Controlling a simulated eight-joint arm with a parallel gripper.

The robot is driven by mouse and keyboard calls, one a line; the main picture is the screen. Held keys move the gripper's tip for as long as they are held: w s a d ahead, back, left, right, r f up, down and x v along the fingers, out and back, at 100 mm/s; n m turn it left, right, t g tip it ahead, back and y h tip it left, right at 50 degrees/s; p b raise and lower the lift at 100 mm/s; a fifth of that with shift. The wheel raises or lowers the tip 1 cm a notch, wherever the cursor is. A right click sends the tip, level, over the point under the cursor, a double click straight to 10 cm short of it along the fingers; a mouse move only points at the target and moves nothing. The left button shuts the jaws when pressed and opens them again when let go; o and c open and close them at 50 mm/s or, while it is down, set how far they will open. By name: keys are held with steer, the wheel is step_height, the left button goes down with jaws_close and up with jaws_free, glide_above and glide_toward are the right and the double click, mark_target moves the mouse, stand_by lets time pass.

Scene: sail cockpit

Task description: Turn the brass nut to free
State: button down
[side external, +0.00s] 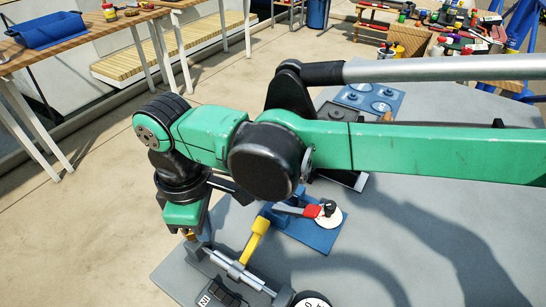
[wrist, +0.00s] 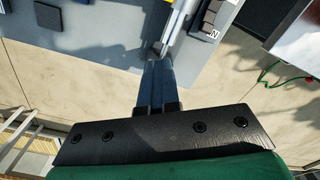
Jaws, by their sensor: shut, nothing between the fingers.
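My gripper (side external: 197,238) points down at the left end of a silver rod assembly (side external: 238,271) on the grey table. In the wrist view, my gripper (wrist: 160,58) has its dark fingers together with nothing held. Its tips lie close to the near end of the silver rod (wrist: 182,22); I cannot tell whether they touch. No brass nut can be clearly made out in either view. A small gold-coloured spot shows beside the fingers in the side view, too small to identify.
Right of the rod stand a yellow handle (side external: 259,236) and a blue fixture (side external: 312,238) with a red clamp lever (side external: 315,211). A dark block marked N (side external: 208,297) lies in front of the rod. The grey table (side external: 400,270) is clear at right.

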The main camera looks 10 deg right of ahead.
steer(key=shift+w+d, duration=0.15)
steer(key=shift+w, duration=0.35)
steer(key=shift+d, duration=0.4)
step_height(320, 180, up, 6)
stand_by(0.4)
